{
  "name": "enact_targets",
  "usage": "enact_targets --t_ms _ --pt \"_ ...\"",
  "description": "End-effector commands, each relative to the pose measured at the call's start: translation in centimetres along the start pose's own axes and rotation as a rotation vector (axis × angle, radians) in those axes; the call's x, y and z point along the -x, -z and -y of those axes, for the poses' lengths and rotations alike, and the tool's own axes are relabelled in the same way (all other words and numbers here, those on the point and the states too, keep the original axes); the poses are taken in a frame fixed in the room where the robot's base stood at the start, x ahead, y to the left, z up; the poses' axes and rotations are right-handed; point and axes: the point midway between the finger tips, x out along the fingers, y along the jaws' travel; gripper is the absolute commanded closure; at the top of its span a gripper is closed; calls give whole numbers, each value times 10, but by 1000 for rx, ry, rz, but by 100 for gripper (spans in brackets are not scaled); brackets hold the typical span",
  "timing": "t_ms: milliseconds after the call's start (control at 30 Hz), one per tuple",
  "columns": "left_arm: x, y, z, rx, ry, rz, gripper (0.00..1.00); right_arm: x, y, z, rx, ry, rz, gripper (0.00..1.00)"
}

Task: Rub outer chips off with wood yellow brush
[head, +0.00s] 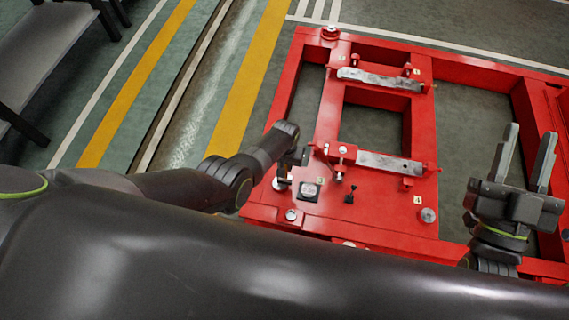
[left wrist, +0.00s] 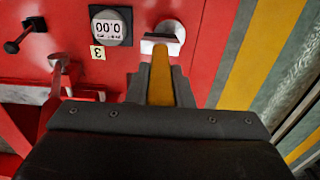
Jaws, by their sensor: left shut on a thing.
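The brush shows in the left wrist view, with a yellow wooden handle (left wrist: 162,75) and a pale head (left wrist: 165,38). My left gripper (left wrist: 161,80) is shut on the handle. The brush head is over the red frame beside the gauge; I cannot tell whether it touches. In the head view my left gripper (head: 292,158) hangs over the near left part of the red frame (head: 340,110), and the brush is mostly hidden. My right gripper (head: 528,145) is open, empty and upright at the right. I cannot make out separate chips.
A square gauge with a round display (head: 308,191) and a black knob (head: 349,191) sit on the frame near my left gripper. Two worn metal bars (head: 380,79) lie across it with red clamps. A grey bench (head: 45,45) stands far left. Striped floor between is clear.

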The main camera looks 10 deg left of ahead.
Motion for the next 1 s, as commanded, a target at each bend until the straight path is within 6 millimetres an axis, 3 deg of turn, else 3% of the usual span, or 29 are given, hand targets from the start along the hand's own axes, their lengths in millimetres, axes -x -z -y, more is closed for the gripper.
enact_targets --t_ms 33,600,1000 --pt "12 1 0 0 1 -1 100 -6 10 -1 0 0 0 64" --pt "68 1 1 0 1 -2 100 -37 57 -8 0 0 0 64" --pt "70 1 2 0 2 -2 100 -38 58 -8 0 0 0 64"
